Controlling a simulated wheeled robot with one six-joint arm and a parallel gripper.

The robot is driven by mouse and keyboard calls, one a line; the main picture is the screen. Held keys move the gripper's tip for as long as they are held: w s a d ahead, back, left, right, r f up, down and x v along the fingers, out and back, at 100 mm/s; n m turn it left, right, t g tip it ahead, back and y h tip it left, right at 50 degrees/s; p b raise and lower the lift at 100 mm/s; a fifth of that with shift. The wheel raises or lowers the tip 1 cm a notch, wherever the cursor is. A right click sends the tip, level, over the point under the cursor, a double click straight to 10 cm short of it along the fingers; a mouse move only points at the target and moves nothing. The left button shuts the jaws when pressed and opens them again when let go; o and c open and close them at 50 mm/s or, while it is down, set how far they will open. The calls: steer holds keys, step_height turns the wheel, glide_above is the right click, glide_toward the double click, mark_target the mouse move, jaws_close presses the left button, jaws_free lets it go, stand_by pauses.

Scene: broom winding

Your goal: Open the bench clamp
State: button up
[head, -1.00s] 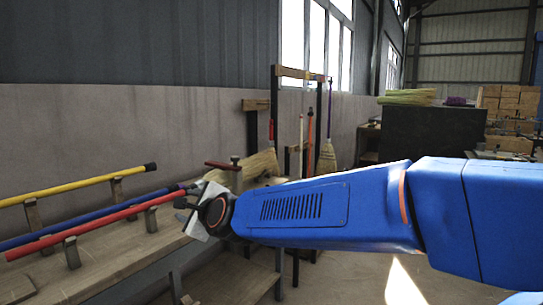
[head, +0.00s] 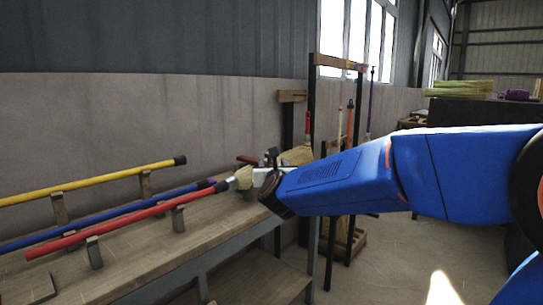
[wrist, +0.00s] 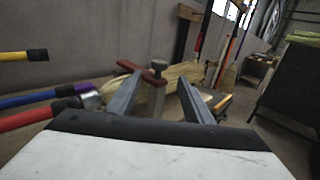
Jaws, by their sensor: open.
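The bench clamp (wrist: 153,92) shows in the wrist view as a pale post with a round-topped screw and a dark red handle (wrist: 129,66) reaching left. In the head view the red handle (head: 247,160) shows at the bench's far end, and my gripper hides much of the clamp. My gripper (wrist: 160,80) is open, with one finger on each side of the clamp post in the wrist view. Whether the fingers touch it I cannot tell. In the head view my gripper (head: 264,174) is at the clamp. Straw bristles (wrist: 178,75) lie behind the post.
Yellow (head: 90,184), blue (head: 110,219) and red (head: 120,225) handles lie on wooden supports along the bench (head: 150,250). A rack (head: 312,110) with upright brooms stands beyond the bench. Open floor lies to the right.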

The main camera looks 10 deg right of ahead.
steer(key=w, duration=0.4)
steer(key=w+d, duration=0.1)
steer(key=w, duration=0.7)
steer(key=shift+w+d, duration=0.15)
steer(key=shift+d, duration=0.25)
jaws_close()
